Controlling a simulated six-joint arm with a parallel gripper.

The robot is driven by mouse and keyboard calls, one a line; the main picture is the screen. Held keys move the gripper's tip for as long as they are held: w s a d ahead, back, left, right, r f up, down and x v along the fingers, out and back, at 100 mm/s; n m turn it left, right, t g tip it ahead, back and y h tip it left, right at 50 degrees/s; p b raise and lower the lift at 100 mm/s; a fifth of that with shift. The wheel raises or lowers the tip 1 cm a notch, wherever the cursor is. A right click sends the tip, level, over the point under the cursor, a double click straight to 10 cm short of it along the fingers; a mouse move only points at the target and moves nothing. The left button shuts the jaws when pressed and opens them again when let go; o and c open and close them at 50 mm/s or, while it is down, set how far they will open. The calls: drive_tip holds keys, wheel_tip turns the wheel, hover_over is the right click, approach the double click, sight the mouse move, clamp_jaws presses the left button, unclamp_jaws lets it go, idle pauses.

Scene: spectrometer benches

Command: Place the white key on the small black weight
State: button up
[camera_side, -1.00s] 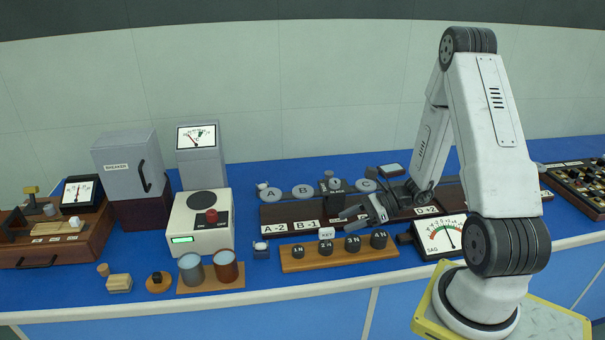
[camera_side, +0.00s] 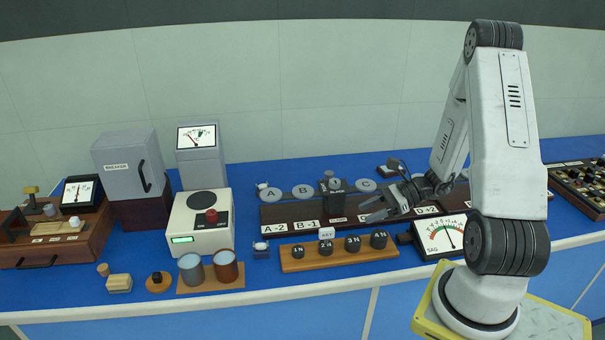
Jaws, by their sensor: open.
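A small white block marked KEY (camera_side: 326,233) shows at the 2 N weight (camera_side: 326,248) in the wooden rack. It looks upright at the top of that weight, but I cannot tell whether it rests on it or stands just behind. The black weights stand in a row, with the smallest, 1 N, (camera_side: 298,251) at the left end. My gripper (camera_side: 368,210) is open and empty, pointing left above the dark labelled rail, to the right of the key and behind the rack. It is apart from the key and the weights.
The wooden rack (camera_side: 292,265) lies near the bench's front edge. A gauge (camera_side: 440,235) stands to its right. Grey discs marked A (camera_side: 270,195) and B (camera_side: 303,191) stand behind the dark rail (camera_side: 345,211). Two cups (camera_side: 226,266) stand to the left.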

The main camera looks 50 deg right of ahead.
drive_tip(key=w+a+r+n+g+h, duration=0.1)
drive_tip(key=a+r+n+g+h, duration=0.1)
drive_tip(key=a+n, duration=0.6)
drive_tip(key=a+r+n+g+h, duration=0.3)
drive_tip(key=a+n+g+h, duration=0.2)
drive_tip(key=n, duration=1.4)
drive_tip(key=a+h, duration=0.2)
drive_tip(key=a, duration=0.2)
drive_tip(key=shift+w+h, duration=0.3)
drive_tip(key=shift+w, duration=0.1)
